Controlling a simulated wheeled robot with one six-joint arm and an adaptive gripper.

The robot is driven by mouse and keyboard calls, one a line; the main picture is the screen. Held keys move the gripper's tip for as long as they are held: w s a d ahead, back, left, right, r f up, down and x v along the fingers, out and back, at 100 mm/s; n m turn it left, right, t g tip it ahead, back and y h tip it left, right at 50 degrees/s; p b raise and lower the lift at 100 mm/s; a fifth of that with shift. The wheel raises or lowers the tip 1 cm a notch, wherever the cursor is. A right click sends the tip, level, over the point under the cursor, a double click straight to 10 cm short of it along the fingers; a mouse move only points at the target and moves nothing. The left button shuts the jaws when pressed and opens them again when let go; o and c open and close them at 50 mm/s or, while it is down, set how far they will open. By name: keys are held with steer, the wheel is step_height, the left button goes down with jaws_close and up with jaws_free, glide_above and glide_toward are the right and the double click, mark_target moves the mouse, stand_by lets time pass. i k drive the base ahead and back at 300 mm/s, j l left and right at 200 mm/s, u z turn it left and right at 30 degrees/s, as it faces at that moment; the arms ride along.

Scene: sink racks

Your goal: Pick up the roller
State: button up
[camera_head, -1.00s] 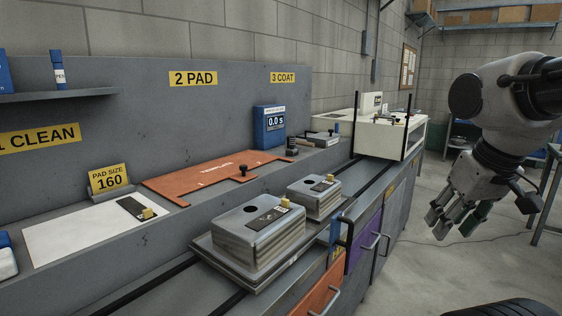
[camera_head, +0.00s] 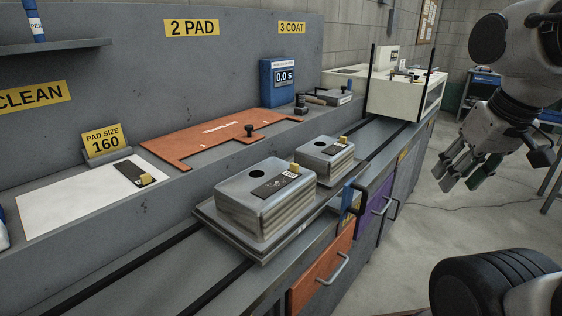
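A small brown handle-like piece (camera_head: 316,100) lies on the ledge below the 3 COAT label, between a small black knob-topped object and a grey tray; it may be the roller, but it is too small to tell. My gripper (camera_head: 464,178) hangs at the right over the floor, pointing down and left. Its fingers are spread, with nothing between them. It is far to the right of the ledge and apart from the bench.
Two metal blocks (camera_head: 255,207) (camera_head: 325,164) stand on the lower bench. A white machine (camera_head: 405,97) with black posts is at the far end. Open floor lies right.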

mark_target(301, 111)
steer(key=u, duration=0.3)
steer(key=i+l+u, duration=0.1)
steer(key=l+u, duration=0.15)
steer(key=i+l+u, duration=0.1)
steer(key=l+u, duration=0.45)
steer(key=i+l+u, duration=0.2)
steer(key=l, duration=0.95)
steer(key=l+u, duration=0.2)
steer(key=l, duration=2.35)
